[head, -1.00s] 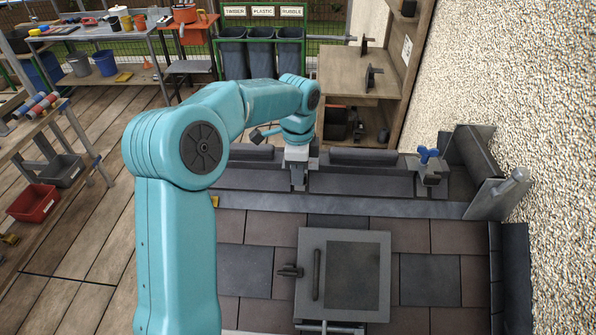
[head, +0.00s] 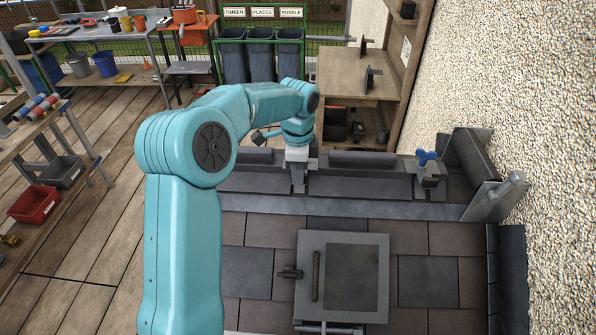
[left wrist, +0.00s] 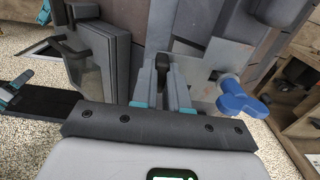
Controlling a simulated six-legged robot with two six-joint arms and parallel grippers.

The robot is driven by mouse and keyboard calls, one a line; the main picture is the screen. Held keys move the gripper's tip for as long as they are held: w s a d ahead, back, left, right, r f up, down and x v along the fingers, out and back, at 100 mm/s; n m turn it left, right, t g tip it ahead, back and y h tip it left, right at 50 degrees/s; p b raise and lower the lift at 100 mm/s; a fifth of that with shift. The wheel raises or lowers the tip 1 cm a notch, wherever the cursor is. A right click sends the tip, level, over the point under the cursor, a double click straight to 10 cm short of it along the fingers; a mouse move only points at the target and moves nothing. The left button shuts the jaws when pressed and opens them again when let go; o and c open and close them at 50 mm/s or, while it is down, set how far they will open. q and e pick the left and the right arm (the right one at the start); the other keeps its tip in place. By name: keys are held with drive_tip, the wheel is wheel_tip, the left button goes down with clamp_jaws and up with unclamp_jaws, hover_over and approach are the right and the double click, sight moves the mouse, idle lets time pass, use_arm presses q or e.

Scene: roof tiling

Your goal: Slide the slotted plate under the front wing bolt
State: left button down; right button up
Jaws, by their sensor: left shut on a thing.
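My left gripper (head: 298,186) points down at the dark strip beyond the hatch. In the left wrist view its teal-tipped jaws (left wrist: 164,104) are shut on a dark upright piece, which looks like part of the slotted plate. A pale flat plate (left wrist: 203,84) shows beside the jaws; its slot cannot be made out. A blue wing bolt (left wrist: 242,98) stands just right of it there; the gripper hides this spot in the head view. Another blue wing bolt (head: 427,158) sits on a bracket at the right end of the strip.
A grey framed hatch (head: 345,275) with a handle lies on the brown and grey tiles (head: 245,270) nearer me. A pebbled wall (head: 550,100) closes the right side. A wooden shelf (head: 350,75) and bins (head: 262,60) stand beyond the strip.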

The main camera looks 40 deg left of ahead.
use_arm(q)
drive_tip(key=shift+w+a, duration=0.25)
drive_tip(key=shift+w, duration=0.05)
idle(0.6)
drive_tip(key=c, duration=1.1)
unclamp_jaws()
drive_tip(key=shift+o, duration=0.2)
drive_tip(key=shift+r, duration=2.95)
